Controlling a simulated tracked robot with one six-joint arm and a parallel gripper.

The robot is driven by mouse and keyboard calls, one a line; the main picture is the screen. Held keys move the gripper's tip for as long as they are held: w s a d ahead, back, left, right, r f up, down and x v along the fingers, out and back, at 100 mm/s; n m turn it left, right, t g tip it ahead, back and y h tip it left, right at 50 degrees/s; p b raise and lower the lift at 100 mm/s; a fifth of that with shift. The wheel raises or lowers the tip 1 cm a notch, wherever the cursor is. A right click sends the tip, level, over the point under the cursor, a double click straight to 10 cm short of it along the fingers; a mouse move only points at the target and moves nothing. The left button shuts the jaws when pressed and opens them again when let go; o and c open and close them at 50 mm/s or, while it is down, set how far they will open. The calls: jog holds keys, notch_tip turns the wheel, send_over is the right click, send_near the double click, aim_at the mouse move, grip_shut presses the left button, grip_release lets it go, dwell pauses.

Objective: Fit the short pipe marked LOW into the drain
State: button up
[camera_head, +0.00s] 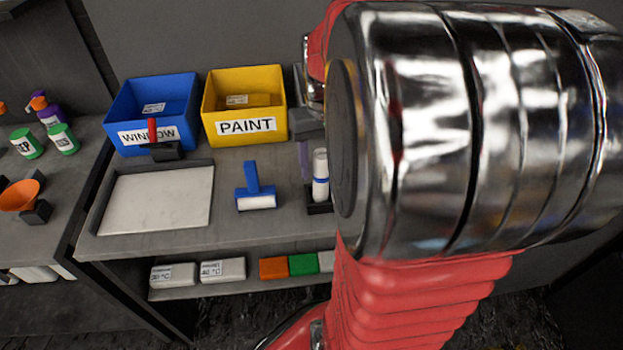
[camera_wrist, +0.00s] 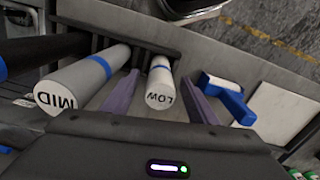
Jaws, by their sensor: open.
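The short pipe marked LOW (camera_wrist: 159,98) is white with a blue band and stands in a black holder. It also shows upright in the head view (camera_head: 320,178), beside my arm. My gripper (camera_wrist: 158,82) is open, with one purple finger on each side of the LOW pipe; whether they touch it I cannot tell. In the head view only one purple finger shows, left of the pipe. A thicker pipe marked MID (camera_wrist: 57,93) stands left of it in the wrist view. I cannot make out the drain in either view.
A blue tool with a white edge (camera_head: 254,186) lies near the pipe. A pale tray (camera_head: 158,199), a blue WINDOW bin (camera_head: 188,97) and a yellow PAINT bin (camera_head: 244,79) stand further left. My arm hides the right side of the head view.

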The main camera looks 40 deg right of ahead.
aim_at(321, 179)
jog(key=shift+f, duration=2.6)
jog(key=c, duration=1.3)
